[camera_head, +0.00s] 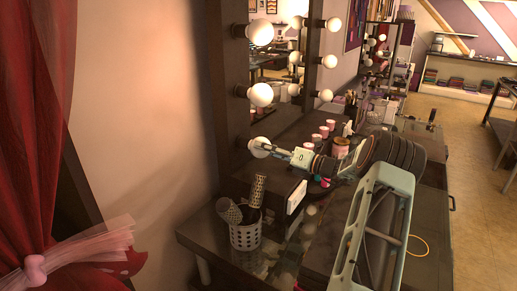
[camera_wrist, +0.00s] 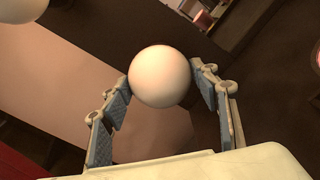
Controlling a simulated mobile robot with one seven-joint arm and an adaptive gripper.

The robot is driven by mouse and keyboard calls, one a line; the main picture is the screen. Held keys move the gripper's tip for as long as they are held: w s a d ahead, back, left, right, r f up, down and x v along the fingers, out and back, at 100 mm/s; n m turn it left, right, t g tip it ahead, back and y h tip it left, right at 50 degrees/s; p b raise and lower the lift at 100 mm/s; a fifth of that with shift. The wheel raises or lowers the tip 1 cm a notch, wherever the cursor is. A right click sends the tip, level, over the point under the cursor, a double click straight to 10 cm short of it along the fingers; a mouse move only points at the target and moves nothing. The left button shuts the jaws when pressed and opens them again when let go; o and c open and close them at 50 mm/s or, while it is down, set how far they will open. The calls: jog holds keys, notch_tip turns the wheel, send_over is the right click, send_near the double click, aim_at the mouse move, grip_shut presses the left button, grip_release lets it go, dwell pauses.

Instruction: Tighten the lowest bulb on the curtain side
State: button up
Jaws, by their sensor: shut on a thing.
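The lowest bulb on the curtain side (camera_head: 259,147) is a white globe low on the mirror's left frame post, partly hidden by my gripper (camera_head: 279,151) in the head view. In the wrist view the bulb (camera_wrist: 160,77) sits between the two fingers of my gripper (camera_wrist: 161,82), whose pads touch it on both sides. The gripper is shut on it. Two more bulbs sit above on the same post: the middle one (camera_head: 260,94) and the top one (camera_head: 260,33), both glowing. The gripped bulb looks duller. The red curtain (camera_head: 35,120) hangs at the left.
A white perforated cup (camera_head: 245,236) with rolled brushes stands on the glass-topped table below the gripper. A dark box (camera_head: 262,190) stands behind it. Open wall lies between curtain and mirror.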

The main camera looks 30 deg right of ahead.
jog(key=m, duration=0.5)
jog(key=o, duration=0.9)
jog(key=shift+f+b, duration=0.1)
jog(key=shift+b, duration=0.2)
jog(key=shift+n+b, duration=0.85)
jog(key=shift+n, duration=0.25)
jog(key=shift+n+b, duration=1)
jog(key=shift+n, duration=0.1)
